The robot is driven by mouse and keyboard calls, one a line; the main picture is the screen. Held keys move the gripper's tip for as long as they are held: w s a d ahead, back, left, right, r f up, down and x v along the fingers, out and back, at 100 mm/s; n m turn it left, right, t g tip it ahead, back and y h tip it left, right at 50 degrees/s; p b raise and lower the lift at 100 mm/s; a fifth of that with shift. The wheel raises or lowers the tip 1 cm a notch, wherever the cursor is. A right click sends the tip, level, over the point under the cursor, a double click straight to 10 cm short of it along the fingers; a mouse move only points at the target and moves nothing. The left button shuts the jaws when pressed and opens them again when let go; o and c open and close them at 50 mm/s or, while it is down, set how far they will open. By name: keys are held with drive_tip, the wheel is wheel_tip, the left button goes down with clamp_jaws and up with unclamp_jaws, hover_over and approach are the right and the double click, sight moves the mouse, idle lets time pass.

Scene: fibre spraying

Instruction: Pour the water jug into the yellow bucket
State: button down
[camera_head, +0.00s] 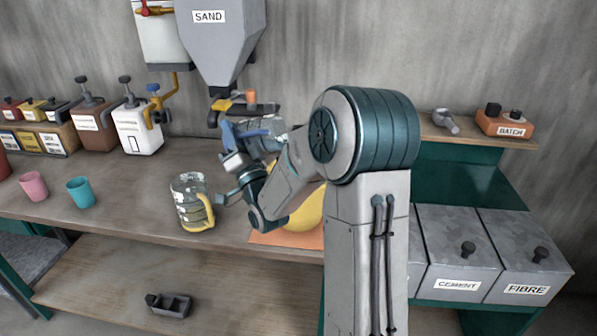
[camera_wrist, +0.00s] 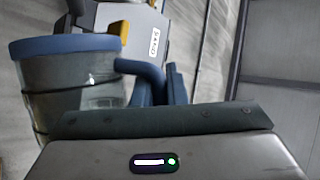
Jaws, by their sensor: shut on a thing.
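A clear jug with a blue rim and blue handle (camera_head: 268,127) is held above the bench, partly hidden by my arm. It fills the left of the wrist view (camera_wrist: 75,85), where its blue handle runs into my jaws. It looks strongly tipped toward its side. My gripper (camera_head: 236,160) is shut on the handle. The yellow bucket (camera_head: 308,212) stands below and to the right of the gripper, mostly hidden behind my arm. No falling stream of water can be made out.
Pink (camera_head: 33,186) and teal (camera_head: 80,192) cups stand further left. The sand hopper (camera_head: 222,40) hangs behind. An orange mat (camera_head: 268,238) lies under the bucket.

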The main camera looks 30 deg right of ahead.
sight(248, 132)
drive_tip(key=shift+s+d+r+m+t+h+b, duration=0.75)
drive_tip(key=shift+d+m+b, duration=0.25)
drive_tip(key=shift+b, duration=0.15)
drive_tip(key=shift+s+d+r+m+t+h+b, duration=0.2)
drive_tip(key=shift+r+m+h+b, duration=0.1)
drive_tip(key=shift+m+h+b, duration=0.4)
drive_tip(key=shift+s+d+r+m+t+h+b, duration=0.15)
drive_tip(key=shift+d+r+m+h+b, duration=0.15)
drive_tip(key=shift+m+h+b, duration=0.35)
drive_tip(key=shift+s+d+r+m+t+h+b, duration=0.2)
drive_tip(key=shift+r+m+h+b, duration=0.15)
drive_tip(key=shift+m+h+b, duration=0.35)
drive_tip(key=shift+r+p, duration=0.1)
drive_tip(key=shift+p, duration=0.2)
